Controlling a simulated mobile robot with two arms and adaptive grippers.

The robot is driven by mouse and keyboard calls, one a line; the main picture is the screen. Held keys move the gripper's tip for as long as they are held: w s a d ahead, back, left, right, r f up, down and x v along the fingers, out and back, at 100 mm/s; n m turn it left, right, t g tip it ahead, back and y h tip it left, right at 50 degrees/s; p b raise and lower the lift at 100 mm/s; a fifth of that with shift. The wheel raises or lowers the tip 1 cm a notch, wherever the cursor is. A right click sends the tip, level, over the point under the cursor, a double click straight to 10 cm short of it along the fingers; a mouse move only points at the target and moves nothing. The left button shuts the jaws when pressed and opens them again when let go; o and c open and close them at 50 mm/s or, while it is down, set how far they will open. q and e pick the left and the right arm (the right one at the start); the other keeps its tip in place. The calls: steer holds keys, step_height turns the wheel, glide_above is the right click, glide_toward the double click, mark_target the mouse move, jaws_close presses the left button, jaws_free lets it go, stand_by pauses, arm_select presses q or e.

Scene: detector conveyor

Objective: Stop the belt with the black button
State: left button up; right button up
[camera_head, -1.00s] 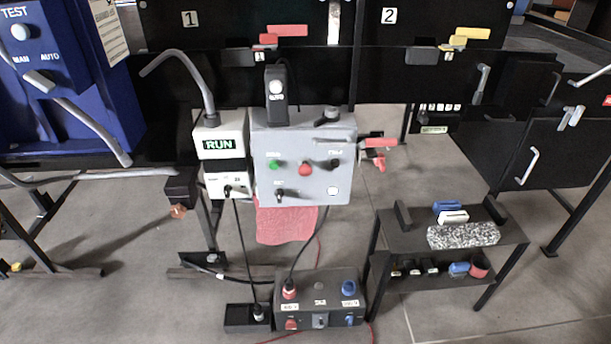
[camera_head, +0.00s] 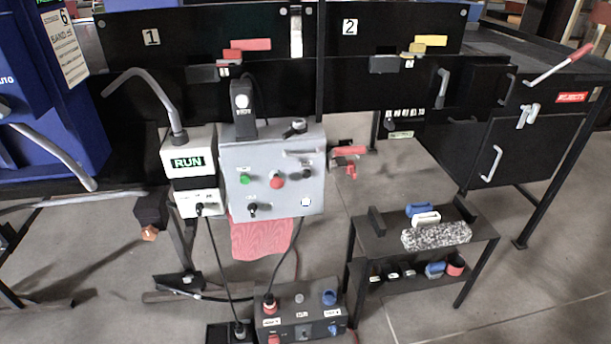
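A grey control box (camera_head: 273,200) stands left of the middle in the head view. On its face are a green button (camera_head: 244,179), a red button (camera_head: 278,180), and a small black button (camera_head: 306,173) at the right. A black knob (camera_head: 252,208) and a white square button (camera_head: 306,202) sit lower. Left of the box a white unit shows a green RUN display (camera_head: 188,163). Neither of my grippers is in view.
A black frame with panels 1 (camera_head: 151,37) and 2 (camera_head: 349,27) stands behind. A low black shelf cart (camera_head: 385,245) stands at the right, a REJECTS cabinet (camera_head: 535,145) behind it. A socket box (camera_head: 318,318) with cables lies on the floor. Grey floor is open at lower right.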

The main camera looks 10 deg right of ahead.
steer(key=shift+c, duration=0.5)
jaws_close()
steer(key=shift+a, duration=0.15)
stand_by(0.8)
